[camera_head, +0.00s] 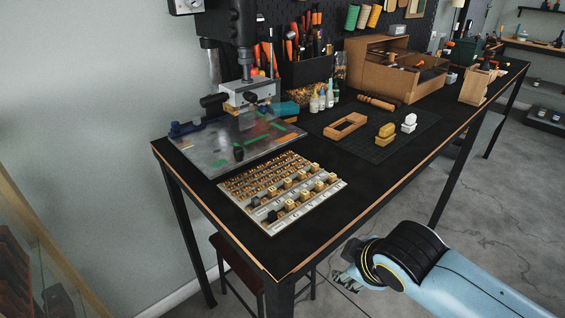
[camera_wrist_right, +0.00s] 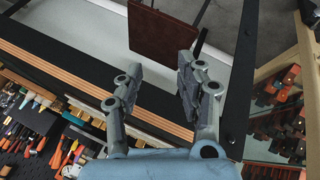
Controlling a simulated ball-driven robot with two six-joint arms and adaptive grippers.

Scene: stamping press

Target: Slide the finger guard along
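The stamping press (camera_head: 243,92) stands at the left end of the black table, over a grey metal base plate (camera_head: 205,155) with green and orange marks. A small black knob (camera_head: 238,153) stands on the plate, and a blue part (camera_head: 183,128) lies along its back left edge. I cannot tell which part is the finger guard. My right gripper (camera_head: 346,279) is low in front of the table, well away from the press. In the right wrist view, its fingers (camera_wrist_right: 159,77) are apart with nothing between them. My left gripper is not in view.
A tray of letter stamps (camera_head: 325,204) lies before the plate. A wooden frame (camera_head: 345,126), yellow and white blocks and small bottles (camera_head: 322,100) stand right of the press. A brown stool (camera_head: 235,262) is under the table. The front right tabletop is clear.

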